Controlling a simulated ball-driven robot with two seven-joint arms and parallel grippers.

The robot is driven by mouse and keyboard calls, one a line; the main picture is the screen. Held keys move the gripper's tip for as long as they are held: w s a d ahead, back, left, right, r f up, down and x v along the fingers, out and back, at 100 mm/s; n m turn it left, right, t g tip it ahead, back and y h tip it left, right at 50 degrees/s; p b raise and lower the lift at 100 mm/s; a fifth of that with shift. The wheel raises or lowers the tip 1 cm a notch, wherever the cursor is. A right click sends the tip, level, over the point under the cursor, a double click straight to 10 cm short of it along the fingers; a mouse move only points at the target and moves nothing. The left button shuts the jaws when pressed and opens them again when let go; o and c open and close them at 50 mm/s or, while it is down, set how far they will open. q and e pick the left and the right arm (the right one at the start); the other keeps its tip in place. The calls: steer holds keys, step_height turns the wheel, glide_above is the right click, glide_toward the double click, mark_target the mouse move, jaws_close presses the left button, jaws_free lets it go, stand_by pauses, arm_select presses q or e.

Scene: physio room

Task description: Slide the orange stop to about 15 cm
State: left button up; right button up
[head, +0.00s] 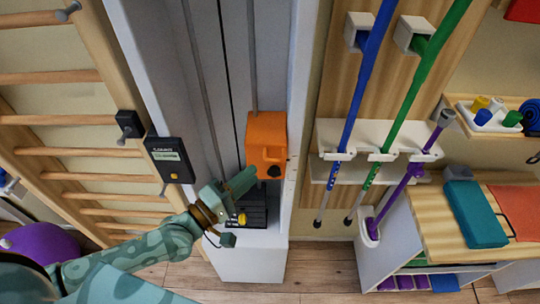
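The orange stop (262,138) is a block on the upright rail of a grey column, with a dark round knob low on its front. My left gripper (238,212) is just below it and slightly left, its fingers spread apart with nothing between them that I can see held. The upper finger points up toward the stop's lower left edge; whether it touches cannot be told. A yellow knob (242,219) on dark plates shows behind the fingers. A black readout box (170,159) is on the column's left; its text is too small to read. My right gripper is out of view.
Wooden wall bars (60,122) stand at the left, with a purple ball (40,243) below. At the right, blue (365,75) and green (425,75) poles hang in a white rack. A wooden bench (440,228) holds a teal block (475,214).

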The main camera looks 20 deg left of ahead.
mark_target(272, 159)
arm_select(q)
steer(key=x, duration=0.7)
steer(key=shift+w+d, duration=0.2)
steer(key=shift+d, duration=0.1)
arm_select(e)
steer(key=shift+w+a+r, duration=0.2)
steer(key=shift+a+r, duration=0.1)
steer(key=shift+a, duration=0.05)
arm_select(q)
steer(key=shift+c, duration=0.3)
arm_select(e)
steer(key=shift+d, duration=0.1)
